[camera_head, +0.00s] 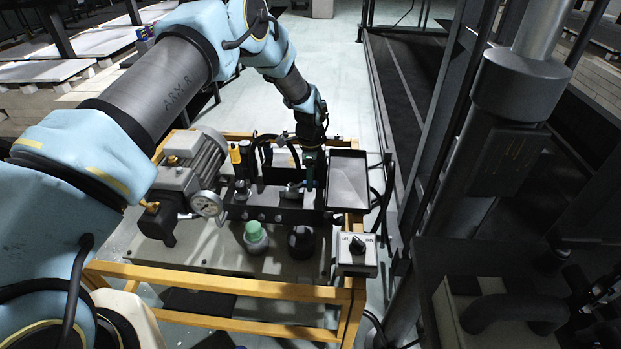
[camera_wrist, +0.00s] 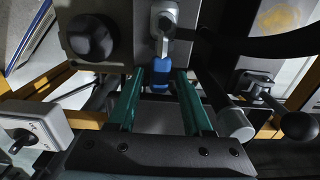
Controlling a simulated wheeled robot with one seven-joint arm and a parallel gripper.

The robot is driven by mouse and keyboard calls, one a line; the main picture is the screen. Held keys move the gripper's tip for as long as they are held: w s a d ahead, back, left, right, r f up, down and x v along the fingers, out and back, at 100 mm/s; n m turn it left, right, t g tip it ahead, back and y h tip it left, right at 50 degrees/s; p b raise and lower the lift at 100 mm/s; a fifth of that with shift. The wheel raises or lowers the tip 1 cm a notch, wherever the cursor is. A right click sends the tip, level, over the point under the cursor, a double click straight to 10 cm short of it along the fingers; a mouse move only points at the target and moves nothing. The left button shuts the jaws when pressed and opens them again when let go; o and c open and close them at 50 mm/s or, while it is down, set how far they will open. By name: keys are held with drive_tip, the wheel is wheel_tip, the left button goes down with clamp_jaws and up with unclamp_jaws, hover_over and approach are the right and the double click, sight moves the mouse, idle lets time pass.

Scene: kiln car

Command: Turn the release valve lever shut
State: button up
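A lever with a blue grip (camera_wrist: 161,80) and a grey metal hub (camera_wrist: 165,20) is mounted on a grey block in the wrist view. I take it to be the release valve lever, though no label is readable. My gripper (camera_wrist: 161,73) has two teal fingers set apart, with the blue grip between their tips and gaps on both sides. In the head view my gripper (camera_head: 309,183) points down at the right part of the machine, beside the metal tray, and hides the lever there.
A black round knob (camera_wrist: 92,36) is left of the lever. A lever with a black ball end (camera_wrist: 299,126) is at right. A switch box (camera_head: 357,252) stands on the yellow frame's front right corner. A motor (camera_head: 190,170) is at left, a metal tray (camera_head: 349,182) at right.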

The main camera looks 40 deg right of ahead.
clamp_jaws()
idle(1.1)
